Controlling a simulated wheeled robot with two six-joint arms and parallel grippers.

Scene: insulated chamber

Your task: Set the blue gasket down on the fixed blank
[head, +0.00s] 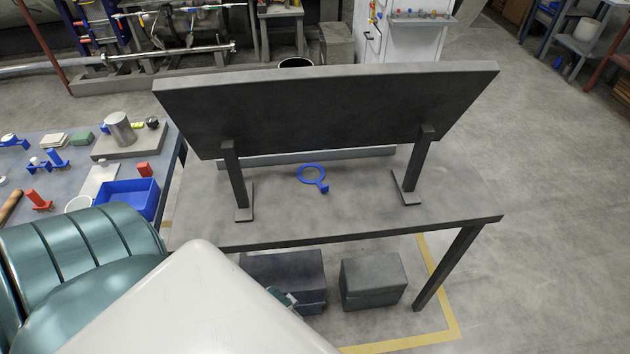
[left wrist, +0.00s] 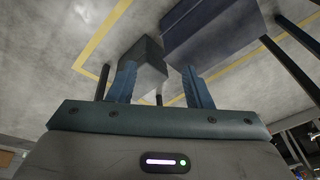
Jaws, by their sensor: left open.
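The blue gasket (head: 312,171), a flat ring with a small tab, lies on the grey table (head: 350,215) in front of the tilted dark panel. I cannot make out the fixed blank; the panel hides what is behind it. My left gripper (head: 289,298) shows only in part past my white arm, low in front of the table, apart from the gasket. In the left wrist view my left gripper (left wrist: 161,88) has its two blue fingers apart with nothing between them. My right gripper is not in view.
The dark panel (head: 325,110) stands on two posts on the table. A dark blue box (head: 290,275) and a grey box (head: 372,278) are under the table. A side table at left holds a blue bin (head: 130,196) and several small parts.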

